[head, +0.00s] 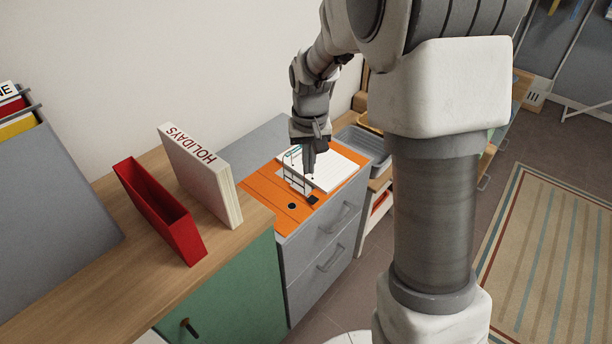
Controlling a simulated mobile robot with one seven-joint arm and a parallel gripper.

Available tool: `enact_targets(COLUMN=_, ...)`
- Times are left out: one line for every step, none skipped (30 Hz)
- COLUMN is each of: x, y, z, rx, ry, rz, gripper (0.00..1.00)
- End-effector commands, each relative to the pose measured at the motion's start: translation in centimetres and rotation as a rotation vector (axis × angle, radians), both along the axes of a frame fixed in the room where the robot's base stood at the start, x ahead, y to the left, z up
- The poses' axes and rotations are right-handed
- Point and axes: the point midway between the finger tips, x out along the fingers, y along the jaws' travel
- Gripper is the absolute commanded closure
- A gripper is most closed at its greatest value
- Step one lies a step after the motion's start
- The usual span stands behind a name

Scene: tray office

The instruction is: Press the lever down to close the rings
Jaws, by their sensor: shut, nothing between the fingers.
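An open orange lever-arch binder (262,191) lies flat on top of the grey drawer unit. White punched paper (337,170) lies on its right side. The ring mechanism (294,184) stands near the middle, with a dark lever end (313,199) at its front. My gripper (309,172) is shut and points down just over the ring mechanism. It hides part of the rings. I cannot tell whether the fingertips touch the mechanism or whether the rings are open.
A white "HOLIDAYS" binder (203,178) and a red empty holder (160,212) stand on the wooden counter to the left. Grey trays (363,145) stand behind on the right. The floor beside the striped rug (560,265) is clear.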

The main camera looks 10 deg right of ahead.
Motion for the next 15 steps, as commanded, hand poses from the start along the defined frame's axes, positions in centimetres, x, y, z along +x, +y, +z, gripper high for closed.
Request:
enact_targets(x=0.0, y=0.0, z=1.7, rx=0.0, ry=-0.004, rz=0.0, gripper=1.0)
enact_targets(x=-0.1, y=0.0, z=2.4, rx=-0.001, ry=-0.005, rz=0.0, gripper=1.0)
enact_targets(x=-0.2, y=0.0, z=3.3, rx=-0.001, ry=-0.005, rz=0.0, gripper=1.0)
enact_targets(x=-0.2, y=0.0, z=3.9, rx=-0.001, ry=-0.005, rz=0.0, gripper=1.0)
enact_targets(x=-0.3, y=0.0, z=4.4, rx=0.0, ry=-0.004, rz=0.0, gripper=1.0)
enact_targets(x=-0.4, y=0.1, z=5.1, rx=0.0, ry=-0.004, rz=0.0, gripper=1.0)
enact_targets(x=-0.5, y=0.1, z=5.6, rx=0.0, ry=-0.003, rz=0.0, gripper=1.0)
enact_targets(x=-0.5, y=0.1, z=5.9, rx=0.0, ry=-0.002, rz=0.0, gripper=1.0)
enact_targets(x=-0.6, y=0.1, z=6.4, rx=0.0, ry=-0.002, rz=0.0, gripper=1.0)
enact_targets(x=-0.6, y=0.1, z=6.7, rx=0.0, ry=-0.003, rz=0.0, gripper=1.0)
enact_targets(x=-0.6, y=0.1, z=7.0, rx=0.0, ry=-0.002, rz=0.0, gripper=1.0)
enact_targets(x=-0.7, y=0.1, z=7.2, rx=0.0, ry=-0.001, rz=0.0, gripper=1.0)
enact_targets(x=-0.7, y=0.1, z=7.4, rx=0.0, ry=-0.001, rz=0.0, gripper=1.0)
enact_targets(x=-0.7, y=0.1, z=7.5, rx=0.0, ry=-0.001, rz=0.0, gripper=1.0)
enact_targets(x=-0.7, y=0.1, z=7.6, rx=0.0, ry=0.0, rz=0.0, gripper=1.0)
